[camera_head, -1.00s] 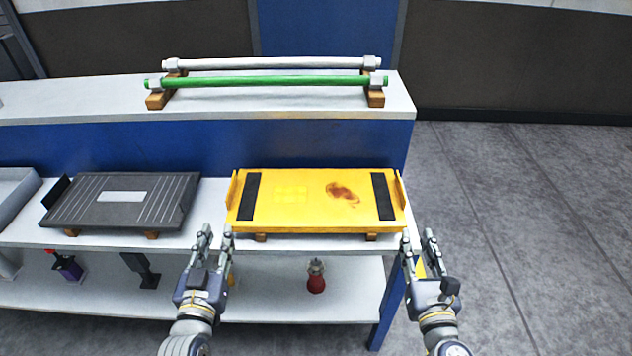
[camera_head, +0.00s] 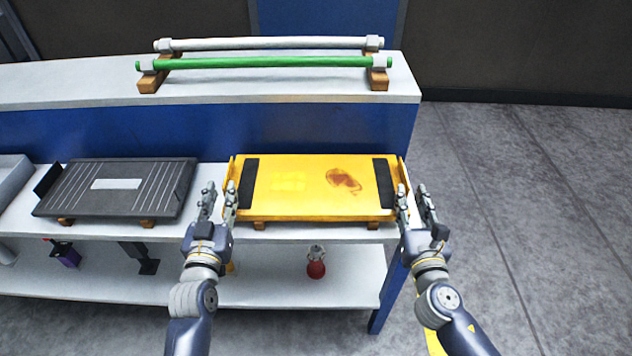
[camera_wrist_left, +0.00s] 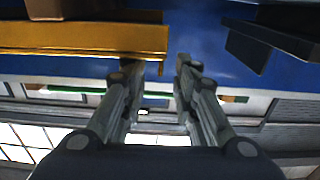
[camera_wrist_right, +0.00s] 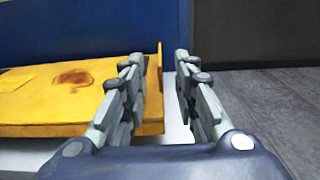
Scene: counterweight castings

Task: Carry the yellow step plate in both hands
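The yellow step plate (camera_head: 305,190), with two black strips and a brown stain, lies flat on wooden blocks on the upper shelf, with an upright lip at each end. My left gripper (camera_head: 219,193) is open at its left end, empty, its fingers apart. In the left wrist view the plate's yellow edge (camera_wrist_left: 80,40) is beside one finger of my left gripper (camera_wrist_left: 157,68). My right gripper (camera_head: 411,200) is open at the right end. In the right wrist view the plate (camera_wrist_right: 60,95) is left of my right gripper (camera_wrist_right: 162,65), with nothing between the fingers. Contact is unclear.
A dark grey plate (camera_head: 120,188) lies on blocks to the left. A green bar (camera_head: 265,62) and a white bar (camera_head: 265,44) rest on the ledge behind. A red bottle (camera_head: 316,265) stands on the lower shelf. The floor (camera_head: 530,200) at right is clear.

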